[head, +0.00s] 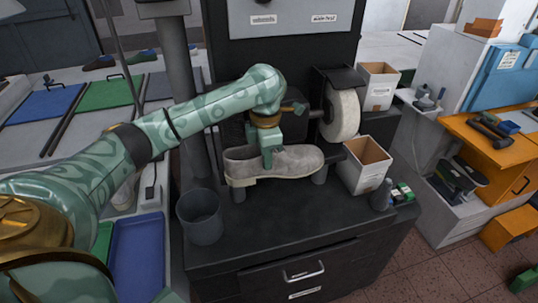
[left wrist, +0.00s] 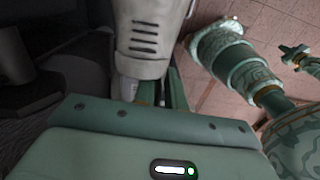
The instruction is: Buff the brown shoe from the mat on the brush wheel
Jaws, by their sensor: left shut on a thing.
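A grey-taupe shoe (head: 290,163), not clearly brown, is held level just above the black bench top, toe to the right. My left gripper (head: 268,157) is shut on it at its opening, from above. In the left wrist view, a pale grey piece with dark slots, apparently the shoe (left wrist: 150,30), shows just beyond the gripper body; the fingertips are hidden. The pale brush wheel (head: 343,113) stands behind and to the right of the shoe, under a dark hood, apart from the shoe. My right gripper is not seen in the head view.
A grey bin (head: 200,216) stands at the bench's left front. Open cartons (head: 364,165) (head: 378,86) stand right of the shoe and behind the wheel. Blue (head: 45,104) and green (head: 106,92) mats lie on the left counter, with small dark shoes (head: 99,62) behind them.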

